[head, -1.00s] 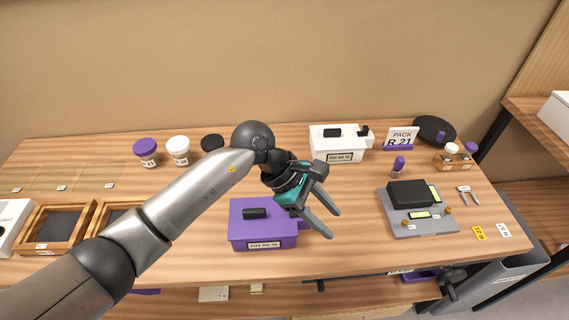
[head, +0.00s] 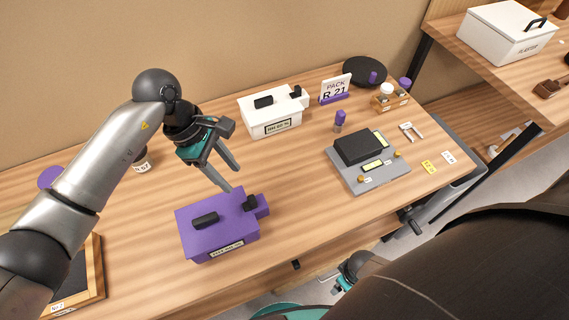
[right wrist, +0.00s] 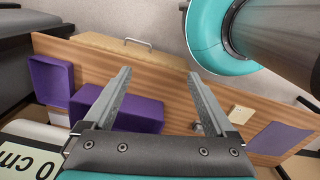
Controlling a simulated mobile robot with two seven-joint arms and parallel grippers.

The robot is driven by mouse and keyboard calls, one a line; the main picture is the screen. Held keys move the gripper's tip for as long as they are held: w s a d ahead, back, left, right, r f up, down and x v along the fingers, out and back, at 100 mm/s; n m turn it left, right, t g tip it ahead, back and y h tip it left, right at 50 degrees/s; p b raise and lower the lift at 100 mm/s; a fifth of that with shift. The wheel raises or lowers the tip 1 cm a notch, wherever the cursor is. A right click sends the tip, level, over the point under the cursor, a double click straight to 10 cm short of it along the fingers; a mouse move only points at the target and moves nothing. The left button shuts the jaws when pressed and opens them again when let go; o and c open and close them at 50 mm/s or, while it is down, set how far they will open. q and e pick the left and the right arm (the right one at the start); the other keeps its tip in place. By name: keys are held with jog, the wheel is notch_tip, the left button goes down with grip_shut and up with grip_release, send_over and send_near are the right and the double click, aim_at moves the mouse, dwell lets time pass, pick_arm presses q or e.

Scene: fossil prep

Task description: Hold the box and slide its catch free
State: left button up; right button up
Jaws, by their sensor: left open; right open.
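A purple box (head: 217,232) with a black handle (head: 205,220) stands near the table's front edge, a label on its front. A black catch knob (head: 250,203) sits at its right end, by a purple part that sticks out. A similar white box (head: 272,115) with a black handle and knob stands farther back. My left gripper (head: 234,179) is open and empty; its fingertips appear just behind and above the purple box's back edge, and I cannot tell if they touch. My right gripper (right wrist: 158,85) is open and empty in the right wrist view, with purple shapes (right wrist: 118,106) beyond it.
A grey device (head: 370,170) with a black block stands to the right. A sign (head: 335,90), a small purple-capped bottle (head: 339,121) and a rack of jars (head: 390,98) are behind it. A wooden tray (head: 92,275) lies front left. Table between the boxes is clear.

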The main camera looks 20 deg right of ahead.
jog(key=s+d+r+n+g+y, duration=0.15)
jog(key=r+g, duration=0.25)
jog(key=r, duration=0.4)
jog(key=s+r+n+g+h, duration=0.1)
jog(key=s+r+n+g, duration=0.2)
jog(key=r, duration=0.6)
notch_tip(320, 180, up, 16)
jog(key=n+t+y, duration=0.4)
jog(key=n+t, duration=0.3)
jog(key=n, duration=0.4)
send_over(266, 206)
jog(key=w+d, duration=0.2)
jog(key=d, duration=0.4)
jog(key=x, duration=1.4)
jog(key=shift+s+a+f, duration=0.15)
jog(key=shift+s+f, duration=0.05)
jog(key=shift+s, duration=0.05)
